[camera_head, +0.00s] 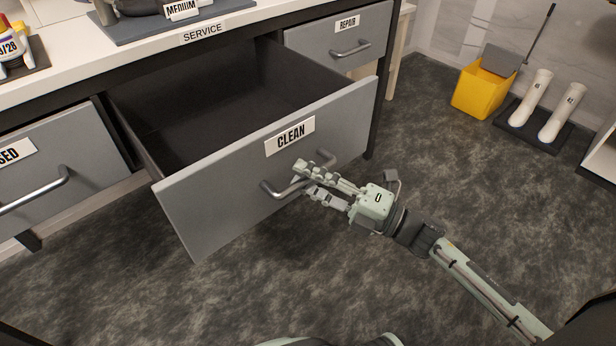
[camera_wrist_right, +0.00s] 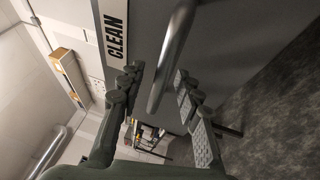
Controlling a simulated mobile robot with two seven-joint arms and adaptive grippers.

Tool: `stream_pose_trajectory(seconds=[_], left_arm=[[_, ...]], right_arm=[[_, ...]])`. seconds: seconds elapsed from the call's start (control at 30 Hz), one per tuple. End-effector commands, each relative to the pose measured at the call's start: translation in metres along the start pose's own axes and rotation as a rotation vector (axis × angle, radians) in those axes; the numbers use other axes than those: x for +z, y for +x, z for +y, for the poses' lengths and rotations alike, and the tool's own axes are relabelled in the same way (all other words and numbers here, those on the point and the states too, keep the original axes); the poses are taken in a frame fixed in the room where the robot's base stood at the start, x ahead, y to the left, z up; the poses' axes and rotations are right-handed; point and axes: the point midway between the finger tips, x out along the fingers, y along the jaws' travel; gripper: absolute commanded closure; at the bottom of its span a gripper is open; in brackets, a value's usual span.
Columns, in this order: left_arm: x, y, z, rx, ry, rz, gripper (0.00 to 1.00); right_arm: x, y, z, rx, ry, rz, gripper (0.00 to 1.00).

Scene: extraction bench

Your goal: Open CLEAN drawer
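The CLEAN drawer (camera_head: 225,185) is pulled far out of the bench, and its dark inside looks empty where visible. Its grey front bears a white CLEAN label (camera_head: 290,136), which also shows in the wrist view (camera_wrist_right: 115,32). The metal bar handle (camera_head: 276,190) crosses the front below the label. My right gripper (camera_head: 300,180) is at the handle, one finger above the bar and one below. In the wrist view the handle (camera_wrist_right: 172,55) passes between the spread fingers, with a gap visible beside it. My left gripper is not in view.
The REPAIR drawer (camera_head: 340,42) at right and a drawer with a label ending in "ED" (camera_head: 60,165) at left are shut. A yellow bucket (camera_head: 482,90) and white boots (camera_head: 530,98) stand at the back right. The floor before the drawer is clear.

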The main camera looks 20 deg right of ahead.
Motion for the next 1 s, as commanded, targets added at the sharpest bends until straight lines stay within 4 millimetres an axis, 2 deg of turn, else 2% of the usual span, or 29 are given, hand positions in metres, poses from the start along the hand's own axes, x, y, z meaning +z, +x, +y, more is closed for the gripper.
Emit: stream_pose_trajectory(seconds=[0.17, 0.5, 0.7, 1.0], left_arm=[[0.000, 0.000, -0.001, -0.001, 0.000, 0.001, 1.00], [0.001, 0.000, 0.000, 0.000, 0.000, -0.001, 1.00], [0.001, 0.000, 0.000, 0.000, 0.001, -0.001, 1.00], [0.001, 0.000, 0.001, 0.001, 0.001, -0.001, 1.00]], right_arm=[[0.000, -0.011, -0.001, -0.003, 0.003, -0.002, 0.66], [-0.001, -0.080, -0.002, -0.005, 0.003, -0.001, 0.66], [0.000, -0.110, -0.001, -0.003, 0.001, -0.001, 0.66], [0.000, -0.120, 0.000, 0.000, 0.000, 0.000, 0.66]])
